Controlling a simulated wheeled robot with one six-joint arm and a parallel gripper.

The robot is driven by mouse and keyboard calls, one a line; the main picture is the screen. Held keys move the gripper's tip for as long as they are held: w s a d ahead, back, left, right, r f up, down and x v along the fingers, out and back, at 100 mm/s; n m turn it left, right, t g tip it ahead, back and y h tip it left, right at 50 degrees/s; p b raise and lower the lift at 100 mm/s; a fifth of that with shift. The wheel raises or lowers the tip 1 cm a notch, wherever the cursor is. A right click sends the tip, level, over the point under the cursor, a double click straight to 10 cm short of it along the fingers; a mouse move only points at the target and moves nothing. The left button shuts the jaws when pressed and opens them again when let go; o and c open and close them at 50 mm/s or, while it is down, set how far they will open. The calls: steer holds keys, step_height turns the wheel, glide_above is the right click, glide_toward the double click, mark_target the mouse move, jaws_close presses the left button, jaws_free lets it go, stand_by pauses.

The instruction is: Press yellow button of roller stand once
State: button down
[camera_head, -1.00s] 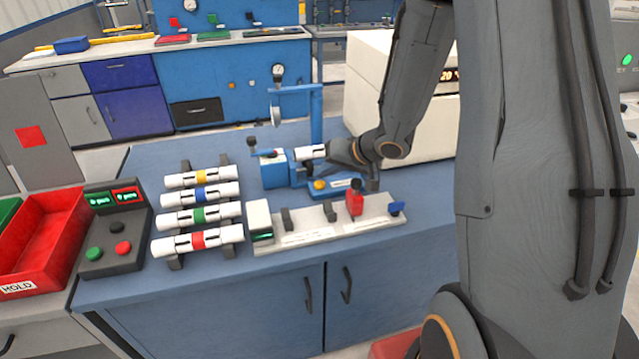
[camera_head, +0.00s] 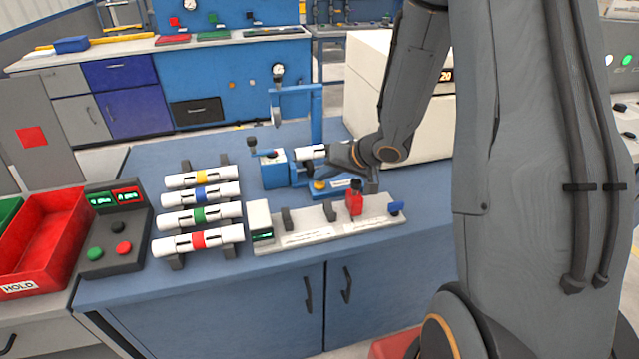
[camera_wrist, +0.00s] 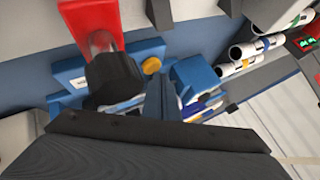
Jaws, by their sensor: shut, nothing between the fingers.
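The blue roller stand (camera_head: 274,171) is on the blue bench, with a white pipe (camera_head: 311,153) on it. Its round yellow button (camera_head: 320,185) is on the low blue base in front. The button also shows in the wrist view (camera_wrist: 151,65), uncovered. My gripper (camera_head: 314,170) is shut and empty, pointing left just above the button, partly blended with the dark parts there. In the wrist view, the dark fingers (camera_wrist: 162,85) are together, with their tips close beside the button. I cannot tell whether they touch it.
A white fixture (camera_head: 290,236) stands in front, with a red clamp (camera_head: 355,202). The clamp's black knob (camera_wrist: 114,82) is close to my fingers in the wrist view. Several banded pipes (camera_head: 215,240) lie in a rack at left, beside a button box (camera_head: 108,258) and a red tray (camera_head: 50,235).

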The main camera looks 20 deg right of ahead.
mark_target(323, 185)
steer(key=shift+f, duration=0.45)
stand_by(0.4)
steer(key=shift+r, duration=0.1)
steer(key=shift+r+p, duration=0.8)
steer(key=shift+p, duration=0.45)
step_height(323, 185, up, 5)
steer(key=p, duration=0.6)
stand_by(0.5)
